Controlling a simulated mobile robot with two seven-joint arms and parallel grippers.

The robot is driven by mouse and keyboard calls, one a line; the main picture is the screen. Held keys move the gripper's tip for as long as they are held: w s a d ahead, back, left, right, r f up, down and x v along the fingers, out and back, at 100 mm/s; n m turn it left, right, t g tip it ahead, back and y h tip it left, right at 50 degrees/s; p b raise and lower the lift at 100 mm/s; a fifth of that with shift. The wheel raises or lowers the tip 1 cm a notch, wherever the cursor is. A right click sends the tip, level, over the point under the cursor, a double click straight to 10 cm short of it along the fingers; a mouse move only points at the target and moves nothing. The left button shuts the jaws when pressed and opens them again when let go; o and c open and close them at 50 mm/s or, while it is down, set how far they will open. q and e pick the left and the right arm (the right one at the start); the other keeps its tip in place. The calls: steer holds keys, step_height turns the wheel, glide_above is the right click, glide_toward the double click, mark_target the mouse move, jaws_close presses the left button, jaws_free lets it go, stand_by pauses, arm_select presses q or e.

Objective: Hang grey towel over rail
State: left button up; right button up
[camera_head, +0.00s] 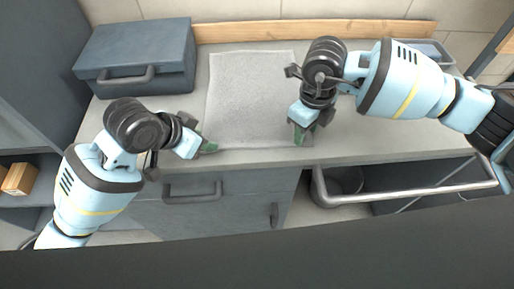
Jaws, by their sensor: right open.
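The grey towel (252,95) lies flat and spread out on the countertop, its near edge close to the counter's front edge. The rail (400,194) is a metal bar along the front of the open bay at the lower right; nothing hangs on it. My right gripper (299,134) is open at the towel's near right corner, pointing down; the arm hides part of the towel's right edge. My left gripper (209,147) is at the towel's near left corner; its jaws are too small to tell open from shut.
A blue-grey toolbox (140,58) stands at the counter's back left. A wooden strip (240,32) runs along the back wall. A grey tray (432,50) sits at the back right. Drawers with handles (192,191) are below the counter. A round container (345,181) stands behind the rail.

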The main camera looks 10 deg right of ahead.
arm_select(q)
steer(key=shift+f, duration=0.25)
jaws_close()
arm_select(e)
steer(key=shift+s+f, duration=0.1)
steer(key=shift+f, duration=0.15)
jaws_close()
arm_select(q)
steer(key=shift+r, duration=0.1)
arm_select(e)
steer(key=shift+d, duration=0.1)
